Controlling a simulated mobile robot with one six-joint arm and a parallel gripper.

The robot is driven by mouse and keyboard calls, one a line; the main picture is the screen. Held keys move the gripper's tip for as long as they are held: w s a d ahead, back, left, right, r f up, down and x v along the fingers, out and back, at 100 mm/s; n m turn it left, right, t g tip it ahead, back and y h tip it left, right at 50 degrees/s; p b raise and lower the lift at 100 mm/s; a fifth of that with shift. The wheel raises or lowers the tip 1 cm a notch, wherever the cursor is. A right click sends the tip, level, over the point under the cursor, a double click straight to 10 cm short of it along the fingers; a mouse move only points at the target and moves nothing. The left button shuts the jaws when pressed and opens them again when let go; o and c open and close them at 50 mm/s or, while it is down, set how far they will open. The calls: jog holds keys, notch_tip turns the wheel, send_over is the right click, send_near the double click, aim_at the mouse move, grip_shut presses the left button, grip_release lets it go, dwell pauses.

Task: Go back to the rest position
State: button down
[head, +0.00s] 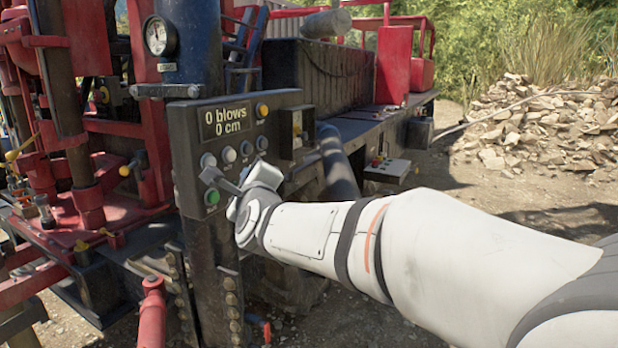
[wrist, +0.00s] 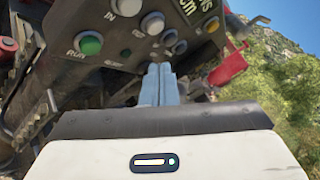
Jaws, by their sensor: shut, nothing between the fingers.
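My gripper (head: 222,183) is at the front of the dark control panel (head: 260,101), reached in from the right by my white arm. In the wrist view my gripper (wrist: 160,70) shows two grey-blue fingers pressed together with nothing between them. They point at the panel's lower part, near its buttons; whether they touch it I cannot tell. The green button (head: 212,197) is just left of and below the fingers, and it also shows in the wrist view (wrist: 88,43). The panel display (head: 226,119) reads "0 blows 0 cm".
A red rig frame (head: 75,200) with levers stands left of the panel. A round gauge (head: 160,36) sits above it. The dark truck bed (head: 320,75) runs behind, with a small switch box (head: 387,169) on its side. A rubble pile (head: 545,120) and open ground lie at right.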

jog(key=s+d+f+n+g+h, duration=0.2)
jog(key=s+d+f+n+g, duration=0.25)
jog(key=d+f+n, duration=0.45)
jog(key=s+d+f+n+g+h, duration=0.25)
jog(key=s+d+f+n, duration=0.35)
jog(key=d, duration=0.6)
jog(key=s+d+f+n+g+h, duration=0.1)
jog(key=s+d+f+n+g, duration=0.1)
jog(key=s+d+f, duration=0.3)
jog(key=s+d+f+n+g+h, duration=0.1)
jog(key=s+d+f+n+g, duration=0.2)
jog(key=s, duration=0.7)
jog(key=d+f+g, duration=0.2)
jog(key=d, duration=0.2)
jog(key=shift+s+f+h, duration=0.2)
jog(key=shift+s+h, duration=0.1)
jog(key=shift+h, duration=0.05)
